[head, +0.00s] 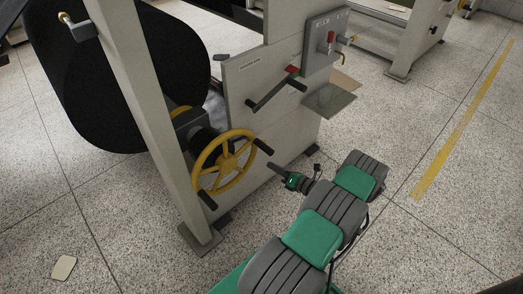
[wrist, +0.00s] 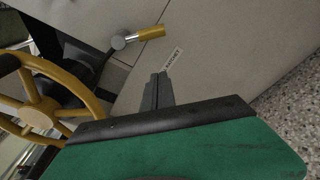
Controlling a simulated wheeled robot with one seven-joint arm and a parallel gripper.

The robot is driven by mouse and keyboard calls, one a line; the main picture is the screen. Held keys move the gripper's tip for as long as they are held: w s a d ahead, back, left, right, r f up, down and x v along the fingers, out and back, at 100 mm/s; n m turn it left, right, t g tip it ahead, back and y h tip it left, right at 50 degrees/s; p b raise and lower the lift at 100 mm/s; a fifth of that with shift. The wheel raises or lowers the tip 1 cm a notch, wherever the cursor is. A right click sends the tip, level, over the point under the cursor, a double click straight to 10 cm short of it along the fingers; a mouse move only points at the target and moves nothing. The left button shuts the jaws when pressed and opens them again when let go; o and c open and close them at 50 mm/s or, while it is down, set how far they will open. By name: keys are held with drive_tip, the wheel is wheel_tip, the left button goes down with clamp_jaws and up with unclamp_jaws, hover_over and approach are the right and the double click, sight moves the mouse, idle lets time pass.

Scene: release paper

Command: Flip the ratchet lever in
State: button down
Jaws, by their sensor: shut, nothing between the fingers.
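The ratchet lever (wrist: 150,33), with a yellow grip on a silver and black pivot, shows in the wrist view beside a small RATCHET label (wrist: 173,58) on the grey panel. I cannot make the lever out in the head view. My gripper (wrist: 162,74) is shut and empty. In the wrist view its fingertips appear just below the label and the lever's grip, apart from the lever. In the head view my gripper (head: 272,166) is right of the handwheel, in front of the machine's lower panel.
A yellow handwheel (head: 224,163) with black handles is close left of my gripper; it also shows in the wrist view (wrist: 42,115). A black crank (head: 275,92) and a control box (head: 326,45) are higher on the panel (head: 245,78). Speckled floor lies open to the right.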

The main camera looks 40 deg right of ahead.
drive_tip(key=w+a+f+b, duration=0.1)
drive_tip(key=w+b, duration=0.2)
drive_tip(key=w, duration=0.7)
drive_tip(key=d+r, duration=0.1)
drive_tip(key=s+d+r, duration=0.1)
drive_tip(key=shift+d+r, duration=0.25)
drive_tip(key=shift+r, duration=0.15)
drive_tip(key=shift+w, duration=0.1)
